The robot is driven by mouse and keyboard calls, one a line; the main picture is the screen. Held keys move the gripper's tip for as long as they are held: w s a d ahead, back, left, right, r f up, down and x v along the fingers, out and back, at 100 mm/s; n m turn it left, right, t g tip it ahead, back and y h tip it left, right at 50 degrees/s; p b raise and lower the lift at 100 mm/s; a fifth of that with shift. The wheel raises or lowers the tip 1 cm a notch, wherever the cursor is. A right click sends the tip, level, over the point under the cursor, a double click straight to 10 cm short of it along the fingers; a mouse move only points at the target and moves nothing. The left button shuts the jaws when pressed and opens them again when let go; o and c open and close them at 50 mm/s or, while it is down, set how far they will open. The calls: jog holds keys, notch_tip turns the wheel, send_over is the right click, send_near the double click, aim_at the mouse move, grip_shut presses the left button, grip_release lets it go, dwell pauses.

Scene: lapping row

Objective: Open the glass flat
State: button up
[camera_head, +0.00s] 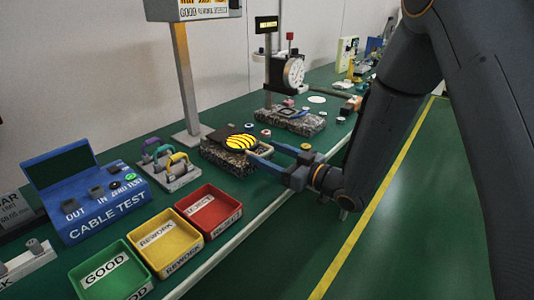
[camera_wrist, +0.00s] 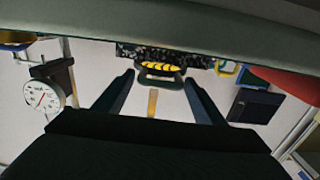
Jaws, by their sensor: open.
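The glass flat (camera_head: 242,142) is a round disc with yellow and black stripes, lying on a speckled stone block (camera_head: 220,155). In the wrist view the striped disc (camera_wrist: 158,67) is seen edge-on, with a loop handle (camera_wrist: 160,84) at its near side. My gripper (camera_head: 261,151) is open, its blue fingers pointing at the handle side of the flat. In the wrist view the open fingers (camera_wrist: 159,78) lie to the left and right of the handle, apart from it. I cannot tell how far the handle reaches between the fingertips.
Green, yellow and red (camera_head: 211,208) trays stand at the front left. The blue cable test box (camera_head: 90,205) and a rack of coloured loops (camera_head: 168,163) are left of the flat. A dial gauge stand (camera_head: 291,75) stands behind right. The green floor beyond the bench edge is clear.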

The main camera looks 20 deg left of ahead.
jog(key=shift+w+a, duration=0.15)
jog(key=shift+a, duration=0.2)
